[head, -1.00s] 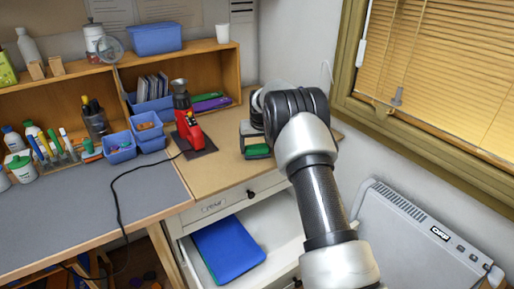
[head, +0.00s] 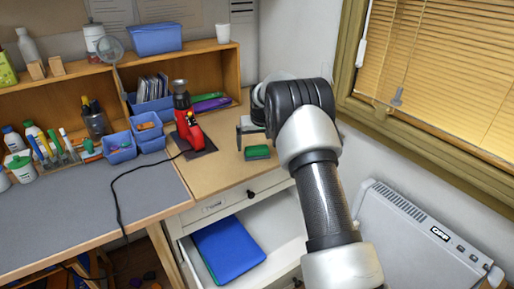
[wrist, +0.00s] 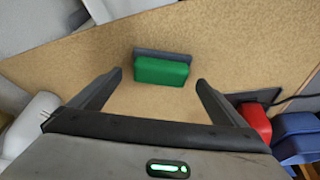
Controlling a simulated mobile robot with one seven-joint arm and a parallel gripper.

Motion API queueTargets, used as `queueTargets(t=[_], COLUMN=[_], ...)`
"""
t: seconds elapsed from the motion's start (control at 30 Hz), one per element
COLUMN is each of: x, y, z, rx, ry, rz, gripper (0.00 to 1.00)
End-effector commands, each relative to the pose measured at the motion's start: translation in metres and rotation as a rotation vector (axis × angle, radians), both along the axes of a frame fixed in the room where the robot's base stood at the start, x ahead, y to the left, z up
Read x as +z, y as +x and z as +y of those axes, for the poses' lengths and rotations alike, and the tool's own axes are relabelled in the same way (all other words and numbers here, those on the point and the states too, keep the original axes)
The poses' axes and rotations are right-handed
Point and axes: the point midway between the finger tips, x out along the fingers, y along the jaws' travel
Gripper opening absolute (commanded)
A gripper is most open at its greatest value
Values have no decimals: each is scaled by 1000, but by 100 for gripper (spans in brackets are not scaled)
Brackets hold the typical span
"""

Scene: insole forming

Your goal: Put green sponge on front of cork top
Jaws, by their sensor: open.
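In the wrist view the sponge (wrist: 161,71) lies flat on the cork top (wrist: 226,50), beyond the space between my fingers. My gripper (head: 246,130) is open and empty, just behind and above the sponge in the head view. Both fingers show spread apart in the wrist view, with a gap on each side of the sponge. My arm hides part of the cork top's right side.
A red tool (head: 187,132) stands on a dark pad left of the sponge, its black cable running across the grey mat (head: 85,215). Below the cork top, an open white drawer (head: 279,226) holds a blue folder (head: 228,249). A wooden shelf stands behind.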

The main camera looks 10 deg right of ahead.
Motion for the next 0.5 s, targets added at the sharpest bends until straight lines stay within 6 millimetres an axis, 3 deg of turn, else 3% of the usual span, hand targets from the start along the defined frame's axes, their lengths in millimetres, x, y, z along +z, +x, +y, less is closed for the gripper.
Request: queueTargets(t=[0.2,0.5], x=[47,83], y=[-19,-35], z=[1,1], rx=[0,0], ry=[1,1], rz=[-3,0], gripper=[96,96])
